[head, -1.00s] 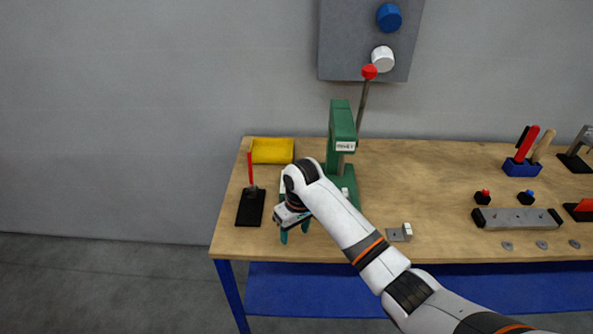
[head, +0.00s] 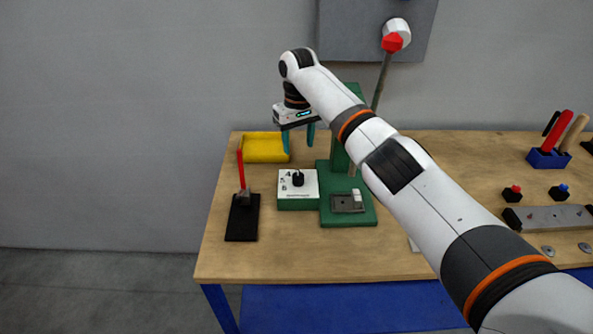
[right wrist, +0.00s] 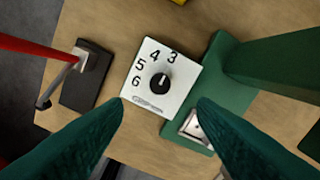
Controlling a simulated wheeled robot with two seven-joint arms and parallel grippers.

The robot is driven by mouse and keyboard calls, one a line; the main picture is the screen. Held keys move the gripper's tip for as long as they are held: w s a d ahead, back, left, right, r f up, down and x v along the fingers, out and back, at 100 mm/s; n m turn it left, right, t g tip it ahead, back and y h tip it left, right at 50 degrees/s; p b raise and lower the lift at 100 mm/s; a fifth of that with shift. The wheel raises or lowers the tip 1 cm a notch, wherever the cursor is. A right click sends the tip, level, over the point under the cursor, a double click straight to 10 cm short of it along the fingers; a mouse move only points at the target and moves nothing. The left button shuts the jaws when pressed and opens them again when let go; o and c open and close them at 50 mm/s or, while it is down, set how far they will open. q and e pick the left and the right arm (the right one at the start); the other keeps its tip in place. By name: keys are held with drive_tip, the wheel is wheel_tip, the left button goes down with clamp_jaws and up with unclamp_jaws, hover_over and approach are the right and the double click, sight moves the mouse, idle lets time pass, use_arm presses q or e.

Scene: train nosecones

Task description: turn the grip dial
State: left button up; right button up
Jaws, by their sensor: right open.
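The grip dial (head: 298,179) is a black knob on a white plate with numbers, on top of a green block at the left of the press. In the right wrist view the knob (right wrist: 160,83) sits mid-plate, with 3, 4, 5 and 6 readable around it. My right gripper (head: 299,148) is open and empty, its green fingers pointing down above the dial and apart from it. In the right wrist view the gripper (right wrist: 158,104) has its fingertips either side of the plate's lower part. My left gripper is not in view.
The green press (head: 336,150) with its red-knobbed lever (head: 382,75) stands right of the dial, partly behind my arm. A black-based stand with a red handle (head: 241,172) is at the left. A yellow tray (head: 260,147) lies behind. Bare bench shows in front.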

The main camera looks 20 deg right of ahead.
sight(298, 176)
drive_tip(key=f, duration=0.3)
drive_tip(key=shift+s+f+p, duration=0.2)
drive_tip(key=shift+s+p, duration=0.1)
wheel_tip(298, 176, down, 2)
drive_tip(key=shift+w+f, duration=0.1)
drive_tip(key=shift+w, duration=0.05)
drive_tip(key=f, duration=0.4)
drive_tip(key=shift+w, duration=0.2)
drive_tip(key=shift+s+f, duration=0.1)
drive_tip(key=shift+f, duration=0.4)
drive_tip(key=shift+c, duration=1)
drive_tip(key=c, duration=0.8)
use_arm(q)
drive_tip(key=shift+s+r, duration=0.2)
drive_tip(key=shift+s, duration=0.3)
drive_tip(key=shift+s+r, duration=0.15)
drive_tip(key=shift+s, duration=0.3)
use_arm(e)
drive_tip(key=shift+o, duration=0.2)
